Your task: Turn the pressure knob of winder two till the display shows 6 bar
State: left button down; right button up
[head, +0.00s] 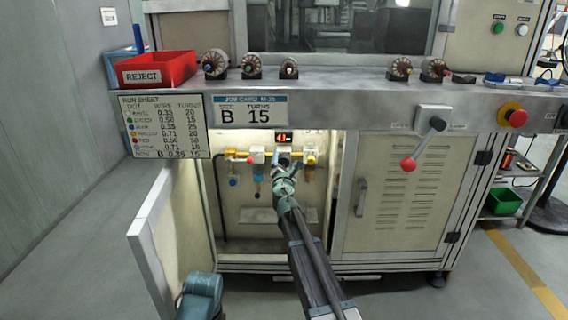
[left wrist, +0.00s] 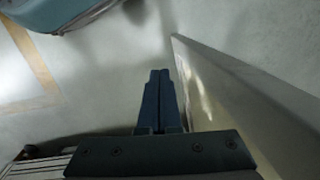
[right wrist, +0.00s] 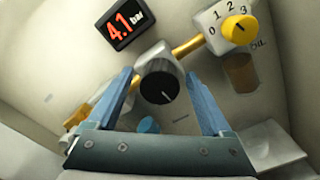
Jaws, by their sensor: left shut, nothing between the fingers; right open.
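In the right wrist view the black pressure knob (right wrist: 159,86) sits on a grey block, its white pointer line aimed at the lower right. The red display (right wrist: 124,24) above it reads 4.1 bar; it shows small in the head view (head: 284,137). My right gripper (right wrist: 159,74) is open, with one blue finger on each side of the knob; contact cannot be told. In the head view my right gripper (head: 284,168) reaches into the open cabinet and partly hides the knob. My left gripper (left wrist: 160,74) is shut and empty beside the open cabinet door (left wrist: 245,100).
A yellow numbered oil knob (right wrist: 239,29) sits right of the display, on the same brass pipe (right wrist: 188,46). The cabinet door (head: 160,225) stands open at left. A red-balled lever (head: 409,164) and red stop button (head: 517,118) are on the front right.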

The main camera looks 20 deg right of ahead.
jog(key=shift+c, duration=0.2)
grip_shut()
jog(key=shift+m, duration=0.3)
jog(key=m, duration=1.2)
jog(key=shift+s+f+m, duration=0.1)
jog(key=shift+m, duration=0.3)
dwell(0.4)
jog(key=shift+o, duration=0.2)
grip_release()
